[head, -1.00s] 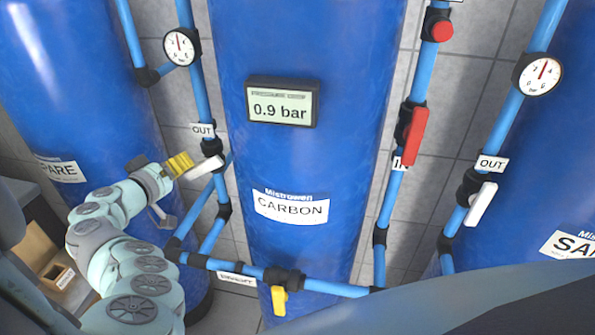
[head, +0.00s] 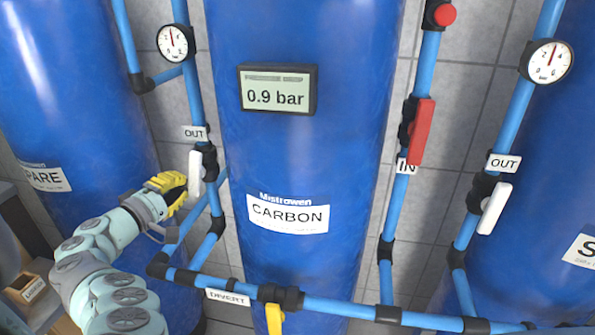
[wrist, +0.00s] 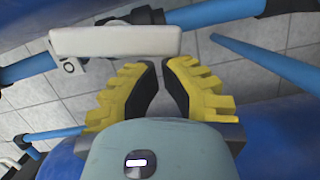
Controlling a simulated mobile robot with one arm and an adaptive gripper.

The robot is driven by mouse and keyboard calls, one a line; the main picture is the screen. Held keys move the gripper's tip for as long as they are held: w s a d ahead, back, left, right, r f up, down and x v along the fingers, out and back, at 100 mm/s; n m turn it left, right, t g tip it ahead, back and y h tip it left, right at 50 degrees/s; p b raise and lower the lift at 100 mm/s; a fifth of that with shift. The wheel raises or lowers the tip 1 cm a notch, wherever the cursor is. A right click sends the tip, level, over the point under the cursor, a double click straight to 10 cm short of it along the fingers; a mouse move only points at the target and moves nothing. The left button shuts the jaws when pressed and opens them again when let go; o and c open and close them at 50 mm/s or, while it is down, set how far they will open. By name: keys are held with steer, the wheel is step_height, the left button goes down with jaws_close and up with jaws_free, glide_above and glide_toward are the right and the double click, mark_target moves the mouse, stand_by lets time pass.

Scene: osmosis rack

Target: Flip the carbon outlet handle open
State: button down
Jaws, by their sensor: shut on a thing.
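The carbon outlet handle (head: 195,178) is a white lever on the blue pipe under the left OUT label (head: 194,133). It stands nearly upright, roughly in line with the pipe. In the wrist view the white handle (wrist: 115,41) lies across, just beyond the fingertips. My gripper (head: 180,188) has yellow ribbed fingers and is at the handle's left side in the head view. In the wrist view my gripper's fingertips (wrist: 166,68) are close together, shut at the handle. The exact contact is hard to see.
The blue CARBON tank (head: 290,180) with a 0.9 bar display (head: 277,90) stands right of the handle. A gauge (head: 173,42) is above it. A red handle (head: 421,132) is on the IN pipe. A yellow handle (head: 274,318) is on the lower divert pipe. Another white handle (head: 494,208) is at right.

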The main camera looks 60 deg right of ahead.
steer(key=shift+s+d+f+b, duration=0.15)
steer(key=shift+s+f+b, duration=0.15)
steer(key=shift+b, duration=0.05)
stand_by(1.0)
stand_by(0.6)
steer(key=s+a, duration=0.1)
steer(key=a, duration=1.1)
steer(key=shift+s, duration=0.35)
steer(key=shift+r, duration=0.15)
